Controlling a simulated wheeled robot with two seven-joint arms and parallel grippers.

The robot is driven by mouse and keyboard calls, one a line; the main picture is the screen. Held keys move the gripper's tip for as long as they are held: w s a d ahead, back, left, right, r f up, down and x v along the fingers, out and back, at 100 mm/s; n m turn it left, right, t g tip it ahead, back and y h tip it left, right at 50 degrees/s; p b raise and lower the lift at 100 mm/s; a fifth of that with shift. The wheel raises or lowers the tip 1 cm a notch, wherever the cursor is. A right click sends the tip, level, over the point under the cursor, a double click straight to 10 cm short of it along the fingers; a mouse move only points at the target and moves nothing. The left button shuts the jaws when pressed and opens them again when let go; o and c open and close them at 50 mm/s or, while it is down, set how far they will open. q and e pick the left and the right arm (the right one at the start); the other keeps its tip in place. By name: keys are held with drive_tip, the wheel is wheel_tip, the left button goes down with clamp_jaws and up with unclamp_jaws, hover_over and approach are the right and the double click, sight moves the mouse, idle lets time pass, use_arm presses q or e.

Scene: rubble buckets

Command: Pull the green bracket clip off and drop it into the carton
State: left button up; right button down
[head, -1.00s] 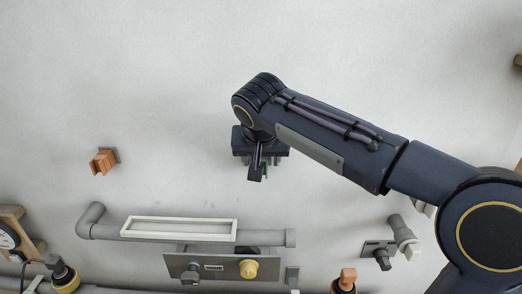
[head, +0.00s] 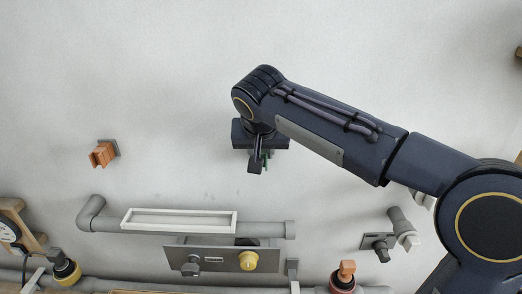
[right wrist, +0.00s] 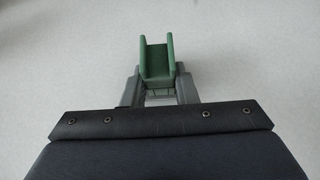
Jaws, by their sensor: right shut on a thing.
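The green bracket clip (right wrist: 156,62) is a U-shaped piece between the two grey fingertips of my right gripper (right wrist: 158,86) in the right wrist view. The right gripper is shut on it. In the head view, my right gripper (head: 259,162) is in front of the pale wall, and only a sliver of the green clip (head: 266,161) shows behind it. I cannot tell whether the clip still touches a mount. The left gripper is not in view. I cannot make out the carton for certain.
A grey pipe (head: 268,229) runs below the gripper, with a white rectangular frame (head: 130,226) at it. Below is a metal panel (head: 217,266) with a yellow knob (head: 248,261). An orange piece (head: 102,154) is on the wall at left. The upper wall is clear.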

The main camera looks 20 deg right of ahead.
drive_tip(key=shift+s, duration=0.15)
drive_tip(key=shift+s+a, duration=0.1)
drive_tip(key=shift+s, duration=0.05)
drive_tip(key=shift+s+a+b, duration=0.15)
drive_tip(key=shift+s+b, duration=0.2)
drive_tip(key=shift+s, duration=0.35)
drive_tip(key=shift+s, duration=0.1)
drive_tip(key=shift+s+a+b, duration=0.15)
drive_tip(key=shift+s+b, duration=0.15)
drive_tip(key=shift+s, duration=0.1)
drive_tip(key=shift+s+a+b, duration=0.2)
drive_tip(key=shift+s+b, duration=0.1)
drive_tip(key=shift+s, duration=0.5)
